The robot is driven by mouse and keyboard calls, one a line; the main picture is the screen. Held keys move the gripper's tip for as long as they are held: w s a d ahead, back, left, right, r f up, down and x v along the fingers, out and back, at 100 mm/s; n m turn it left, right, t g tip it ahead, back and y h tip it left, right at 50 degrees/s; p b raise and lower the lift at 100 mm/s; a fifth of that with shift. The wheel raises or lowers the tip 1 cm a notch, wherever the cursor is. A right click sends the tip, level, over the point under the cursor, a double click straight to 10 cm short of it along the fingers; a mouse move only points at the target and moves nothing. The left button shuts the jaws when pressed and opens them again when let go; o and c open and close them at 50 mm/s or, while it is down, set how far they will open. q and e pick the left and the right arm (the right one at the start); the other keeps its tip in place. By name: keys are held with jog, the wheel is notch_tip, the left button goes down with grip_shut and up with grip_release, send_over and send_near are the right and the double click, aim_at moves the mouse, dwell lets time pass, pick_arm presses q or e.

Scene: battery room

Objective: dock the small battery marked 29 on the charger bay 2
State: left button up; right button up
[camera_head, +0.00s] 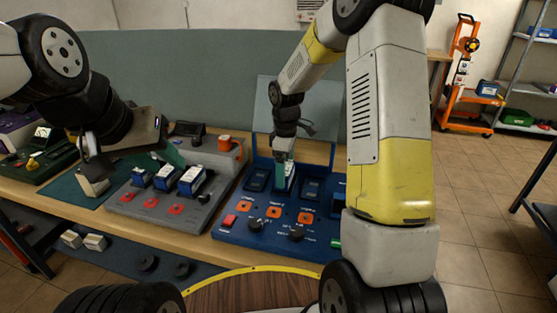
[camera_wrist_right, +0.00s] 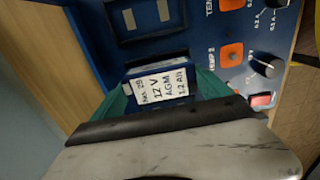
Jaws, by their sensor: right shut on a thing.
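The small battery marked 29 (camera_wrist_right: 158,85) is a blue block with a white label reading 12 V AGM 1.2 Ah. My right gripper (camera_wrist_right: 165,98) is shut on it, teal fingers on both sides. In the head view the right gripper (camera_head: 283,172) points down at the middle bay of the blue charger (camera_head: 265,235), where the battery (camera_head: 291,177) partly shows. The wrist view shows TEMP 2 beside it on the charger panel (camera_wrist_right: 195,62). I cannot tell whether the battery is fully seated.
A grey unit (camera_head: 150,213) with several blue-and-white batteries stands left of the charger. Orange buttons and black knobs (camera_head: 296,232) stick up in front of the bays. The outer bays (camera_head: 257,180) look empty.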

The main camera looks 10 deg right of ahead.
jog(key=shift+f, duration=0.55)
dwell(0.5)
jog(key=o, duration=1.8)
jog(key=shift+r, duration=0.1)
jog(key=shift+r, duration=5.4)
jog(key=shift+r, duration=0.1)
